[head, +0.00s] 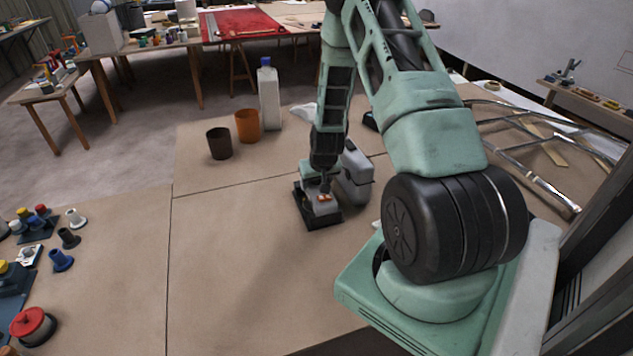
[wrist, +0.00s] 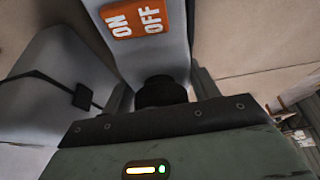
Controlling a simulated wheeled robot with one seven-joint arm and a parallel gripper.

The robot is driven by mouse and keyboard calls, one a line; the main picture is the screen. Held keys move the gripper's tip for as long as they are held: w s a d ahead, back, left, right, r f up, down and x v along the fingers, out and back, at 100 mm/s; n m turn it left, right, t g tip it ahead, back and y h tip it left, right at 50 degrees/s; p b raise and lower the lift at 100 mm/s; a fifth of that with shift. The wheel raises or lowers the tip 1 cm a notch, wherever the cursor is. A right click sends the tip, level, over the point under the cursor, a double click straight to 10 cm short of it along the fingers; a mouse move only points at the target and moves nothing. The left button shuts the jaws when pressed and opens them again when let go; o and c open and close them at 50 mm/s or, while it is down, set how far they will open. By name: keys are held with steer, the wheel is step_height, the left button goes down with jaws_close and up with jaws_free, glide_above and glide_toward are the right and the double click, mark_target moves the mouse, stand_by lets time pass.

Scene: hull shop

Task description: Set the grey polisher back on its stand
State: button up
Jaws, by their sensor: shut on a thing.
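The grey polisher (head: 316,208) is in the middle of the workbench in the head view, partly hidden by my gripper (head: 323,186). My gripper comes down from above and is shut on it. In the wrist view the polisher's grey body (wrist: 135,60) runs away from the jaws, with an orange ON/OFF switch (wrist: 137,19) on top. A dark, squarish stand (head: 333,222) shows under and around the polisher. I cannot tell whether the polisher rests fully on it or hangs just above.
A grey case-like thing (head: 357,178) with a dark clasp stands close to the polisher on the right; it also shows in the wrist view (wrist: 45,85).

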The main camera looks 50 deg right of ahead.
steer(key=o, duration=0.9)
steer(key=shift+f, duration=0.1)
steer(key=p+v, duration=0.6)
steer(key=v, duration=0.5)
steer(key=shift+p, duration=0.35)
